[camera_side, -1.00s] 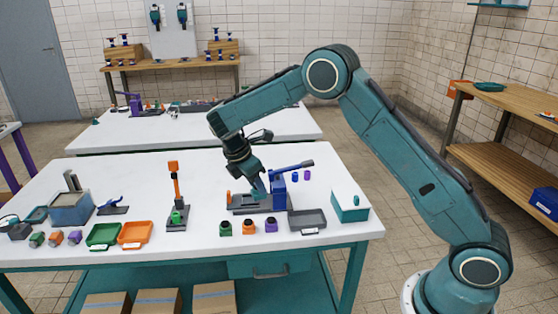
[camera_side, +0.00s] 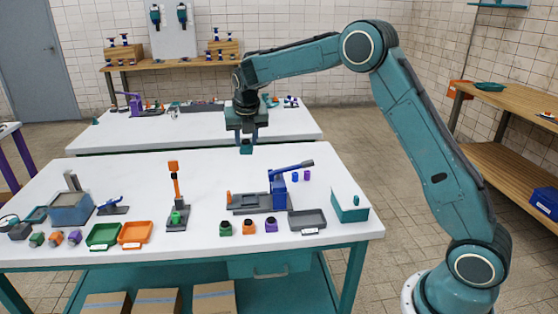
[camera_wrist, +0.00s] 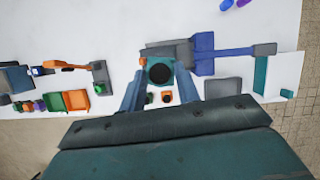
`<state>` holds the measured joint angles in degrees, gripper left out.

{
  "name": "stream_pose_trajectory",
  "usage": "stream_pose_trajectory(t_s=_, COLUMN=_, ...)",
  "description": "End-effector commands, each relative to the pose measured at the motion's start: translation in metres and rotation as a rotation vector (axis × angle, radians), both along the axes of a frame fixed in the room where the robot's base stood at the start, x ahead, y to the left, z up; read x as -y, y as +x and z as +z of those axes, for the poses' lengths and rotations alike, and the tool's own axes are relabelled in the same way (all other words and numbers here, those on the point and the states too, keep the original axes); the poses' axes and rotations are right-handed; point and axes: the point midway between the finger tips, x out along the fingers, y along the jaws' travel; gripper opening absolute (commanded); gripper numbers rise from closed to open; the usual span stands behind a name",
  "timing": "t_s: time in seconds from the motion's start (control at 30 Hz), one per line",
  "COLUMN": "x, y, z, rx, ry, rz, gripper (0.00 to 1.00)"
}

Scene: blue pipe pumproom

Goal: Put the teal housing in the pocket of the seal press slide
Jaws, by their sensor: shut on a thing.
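The teal housing (camera_side: 246,149) is held in the jaws of my gripper (camera_side: 247,141), well above the table. In the wrist view it shows as a teal block with a dark round opening (camera_wrist: 160,72), between the two fingers. The blue press (camera_side: 278,190) with a long lever stands on the table below and to the right. Its dark grey slide base (camera_side: 250,203) lies flat to the left of the post, with an orange piece at its left end. In the wrist view the housing covers part of this base (camera_wrist: 172,51), so its pocket is not clear.
Green, orange and purple parts (camera_side: 248,227) stand in a row before the press. A grey tray (camera_side: 307,219) and a teal box (camera_side: 349,207) are to the right. An orange upright tool (camera_side: 175,195) and green and orange trays (camera_side: 136,232) are to the left.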

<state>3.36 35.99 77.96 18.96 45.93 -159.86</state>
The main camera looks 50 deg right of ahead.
Motion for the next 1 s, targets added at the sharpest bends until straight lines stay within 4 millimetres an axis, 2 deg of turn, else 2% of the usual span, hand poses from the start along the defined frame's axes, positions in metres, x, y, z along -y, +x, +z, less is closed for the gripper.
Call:
stream_pose_trajectory(t_s=0.23, x=0.009, y=0.009, z=0.016, rx=0.002, ry=0.0, rz=0.149, gripper=0.05)
stream_pose_trajectory(t_s=0.57, x=0.009, y=0.01, z=0.013, rx=0.0, ry=0.0, rz=0.17, gripper=0.05)
stream_pose_trajectory(t_s=0.77, x=0.009, y=0.009, z=-0.009, rx=-0.002, ry=0.001, rz=0.169, gripper=0.05)
stream_pose_trajectory(t_s=1.0, x=0.009, y=0.009, z=-0.055, rx=-0.004, ry=0.002, rz=0.167, gripper=0.05)
